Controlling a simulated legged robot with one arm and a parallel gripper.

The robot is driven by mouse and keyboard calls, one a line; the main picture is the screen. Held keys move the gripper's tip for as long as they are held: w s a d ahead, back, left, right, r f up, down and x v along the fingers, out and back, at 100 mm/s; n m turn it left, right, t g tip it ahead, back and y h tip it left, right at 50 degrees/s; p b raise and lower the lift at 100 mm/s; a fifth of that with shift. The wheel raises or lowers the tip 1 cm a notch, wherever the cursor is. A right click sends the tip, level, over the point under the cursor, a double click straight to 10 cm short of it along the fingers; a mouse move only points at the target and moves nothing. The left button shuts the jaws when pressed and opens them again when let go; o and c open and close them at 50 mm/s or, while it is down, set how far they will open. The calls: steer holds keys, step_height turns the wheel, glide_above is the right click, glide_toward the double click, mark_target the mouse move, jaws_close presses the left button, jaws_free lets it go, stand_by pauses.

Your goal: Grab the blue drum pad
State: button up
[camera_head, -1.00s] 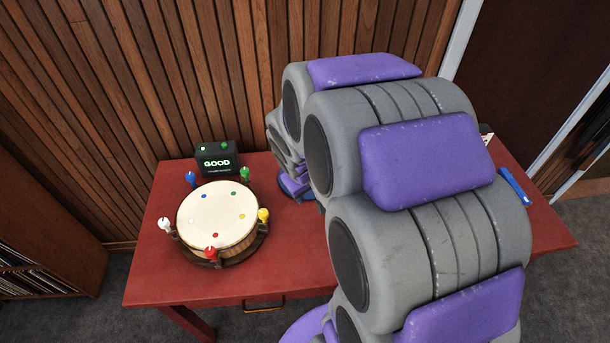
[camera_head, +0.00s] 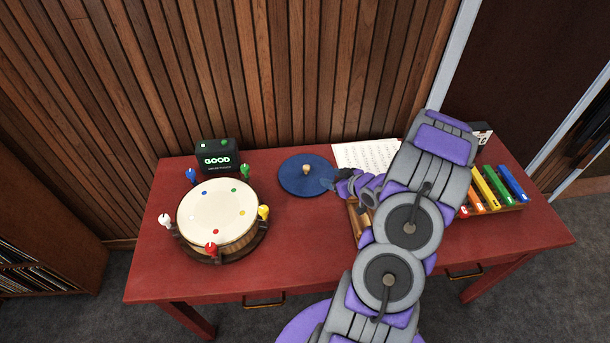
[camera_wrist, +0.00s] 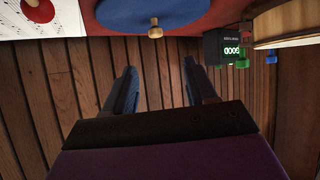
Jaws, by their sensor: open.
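The blue drum pad (camera_head: 292,181) is a flat round blue disc with a small wooden knob (camera_head: 306,171) at its centre. It lies flat on the red table, right of the drum. My gripper (camera_head: 334,184) is just right of the pad's edge in the head view; its fingers are small and partly hidden there. In the wrist view, which looks upside down, my open gripper (camera_wrist: 160,74) has nothing between its fingers. The pad (camera_wrist: 195,14) and its knob (camera_wrist: 155,30) show beyond the fingertips at the top, apart from them.
A drum with coloured pegs (camera_head: 217,215) and a black box reading GOOD (camera_head: 217,159) stand at left. White sheet music (camera_head: 365,154) lies behind my arm, and coloured bars (camera_head: 497,187) are at right. A red knobbed thing (camera_wrist: 60,22) shows in the wrist view. Wood-slat wall behind.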

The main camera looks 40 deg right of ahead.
steer(key=d+f, duration=0.1)
steer(key=b, duration=0.3)
glide_toward(308, 168)
steer(key=shift+t, duration=0.4)
steer(key=x, duration=0.5)
steer(key=shift+s+a+f, duration=0.1)
steer(key=shift+a+f, duration=0.2)
steer(key=shift+f, duration=0.15)
steer(key=shift+w+d+f, duration=0.2)
steer(key=shift+w+d, duration=0.1)
steer(key=shift+w, duration=0.1)
steer(key=b+x, duration=0.1)
steer(key=x, duration=0.3)
steer(key=shift+w+a+b, duration=0.1)
steer(key=shift+w+b, duration=0.2)
steer(key=shift+w, duration=0.15)
steer(key=shift+f, duration=0.1)
steer(key=shift+c, duration=0.8)
jaws_close()
